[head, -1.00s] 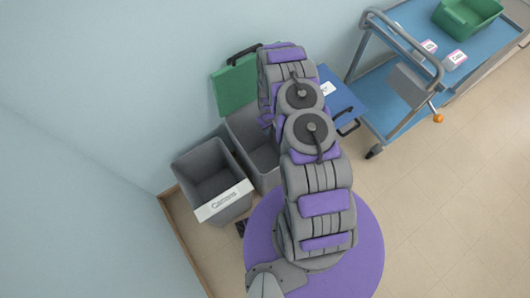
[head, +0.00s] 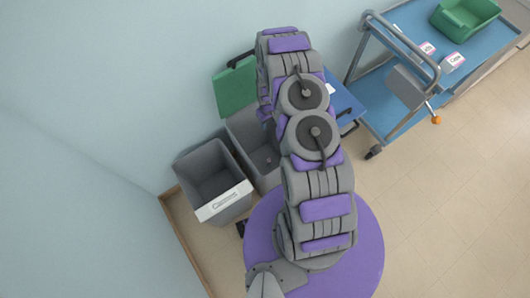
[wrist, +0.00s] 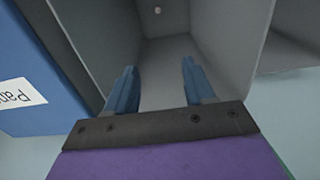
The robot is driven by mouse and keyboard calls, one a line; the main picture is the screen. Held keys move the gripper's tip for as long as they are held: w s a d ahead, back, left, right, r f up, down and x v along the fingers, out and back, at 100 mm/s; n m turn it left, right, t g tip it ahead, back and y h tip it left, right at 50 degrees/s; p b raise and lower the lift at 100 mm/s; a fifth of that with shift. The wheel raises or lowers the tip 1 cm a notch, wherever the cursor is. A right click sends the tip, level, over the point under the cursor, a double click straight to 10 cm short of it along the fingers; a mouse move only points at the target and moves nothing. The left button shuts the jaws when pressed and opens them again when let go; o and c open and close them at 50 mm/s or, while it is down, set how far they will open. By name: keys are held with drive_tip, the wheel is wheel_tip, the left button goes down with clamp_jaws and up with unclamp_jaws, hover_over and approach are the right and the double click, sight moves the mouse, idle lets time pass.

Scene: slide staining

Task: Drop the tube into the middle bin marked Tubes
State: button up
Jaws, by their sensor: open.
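The middle bin (head: 245,128) is grey and open, partly hidden behind my arm in the head view. Its grey inner walls also fill much of the wrist view (wrist: 215,35). My gripper (wrist: 159,65) is open, with two blue fingers apart and nothing between them, over the bin's opening. A small pale round thing (wrist: 157,10) shows deep in the bin; I cannot tell whether it is the tube. A small speck also shows inside the bin in the head view. My gripper is hidden by my arm in the head view. No Tubes label is readable.
An open grey bin (head: 205,170) with a white front label stands at left. A blue bin (head: 345,103) with a white label is at right. A blue-topped cart (head: 400,70) stands beyond; the floor at right is clear.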

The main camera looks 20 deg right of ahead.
wheel_tip(320, 180, up, 10)
drive_tip(key=p, duration=0.1)
drive_tip(key=shift+p, duration=0.3)
drive_tip(key=shift+a+r, duration=0.1)
drive_tip(key=shift+r, duration=0.1)
